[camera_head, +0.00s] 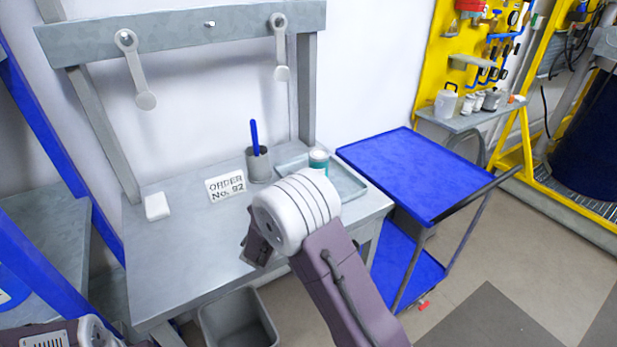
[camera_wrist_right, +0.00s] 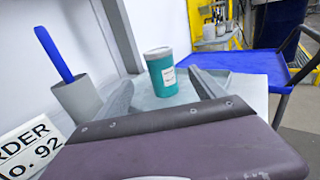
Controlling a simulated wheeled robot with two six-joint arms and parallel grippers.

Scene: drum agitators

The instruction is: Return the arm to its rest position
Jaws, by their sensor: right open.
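My right arm (camera_head: 335,270) reaches over the front of the grey workbench (camera_head: 200,260). A teal jar with a white lid (camera_head: 318,160) stands upright on a grey tray (camera_head: 350,185). In the right wrist view the jar (camera_wrist_right: 161,74) appears between the fingers; whether it is beyond the tips is hard to tell. Part of my left arm shows at the bottom left; its gripper is out of view.
A grey cup (camera_head: 258,166) with a blue stick (camera_head: 254,135), an order sign (camera_head: 226,185) and a white block (camera_head: 157,206) are on the bench. A blue cart (camera_head: 410,170) stands right. A grey bin (camera_head: 238,320) is below.

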